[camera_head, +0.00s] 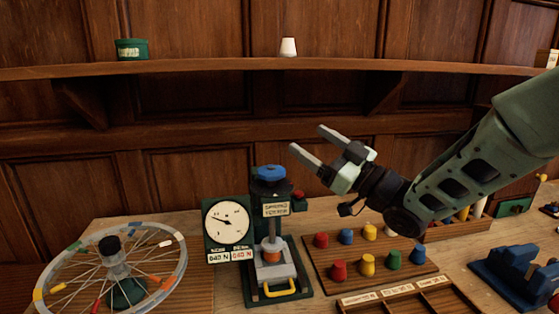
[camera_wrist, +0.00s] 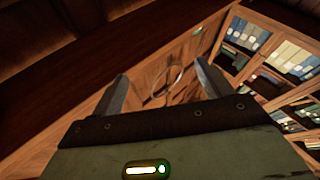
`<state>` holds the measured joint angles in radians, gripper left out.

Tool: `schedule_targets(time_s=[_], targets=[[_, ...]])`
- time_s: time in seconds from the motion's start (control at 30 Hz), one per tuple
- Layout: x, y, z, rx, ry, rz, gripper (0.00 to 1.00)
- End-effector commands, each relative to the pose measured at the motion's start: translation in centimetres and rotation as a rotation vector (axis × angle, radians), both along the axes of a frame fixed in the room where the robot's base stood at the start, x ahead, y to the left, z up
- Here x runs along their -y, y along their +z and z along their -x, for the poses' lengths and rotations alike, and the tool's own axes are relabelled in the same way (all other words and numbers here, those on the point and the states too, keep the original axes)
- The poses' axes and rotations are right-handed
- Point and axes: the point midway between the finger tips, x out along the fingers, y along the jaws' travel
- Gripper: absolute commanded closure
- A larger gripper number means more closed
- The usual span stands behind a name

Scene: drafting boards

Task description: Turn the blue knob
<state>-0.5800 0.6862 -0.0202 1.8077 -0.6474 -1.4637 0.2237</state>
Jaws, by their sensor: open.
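The blue knob (camera_head: 271,173) sits on top of a dark upright spring tester (camera_head: 274,210) in the middle of the table. My gripper (camera_head: 312,144) is open and empty, in the air to the upper right of the knob. Its fingers point to the upper left and are apart from the knob. In the wrist view my gripper's two fingers (camera_wrist: 160,88) stand wide apart with nothing between them. The knob does not show in the wrist view.
A round dial gauge (camera_head: 228,222) stands left of the tester, and a spoked wheel (camera_head: 110,272) lies further left. A board with several coloured pegs (camera_head: 318,264) is to the right. A wooden shelf (camera_head: 220,68) runs along the wall above.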

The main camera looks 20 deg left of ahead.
Motion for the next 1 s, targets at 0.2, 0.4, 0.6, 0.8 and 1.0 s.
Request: schedule_targets(time_s=[0.2,0.4,0.6,0.8,1.0], targets=[[6.5,-4.5,-0.1,-0.149,0.229,0.247,0.22],[9.5,-6.9,0.6,-0.242,0.315,0.356,0.22],[8.0,-7.0,0.7,-0.251,0.327,0.368,0.22],[4.1,-6.9,0.8,-0.250,0.328,0.366,0.22],[-0.1,-6.8,0.8,-0.248,0.327,0.365,0.22]])
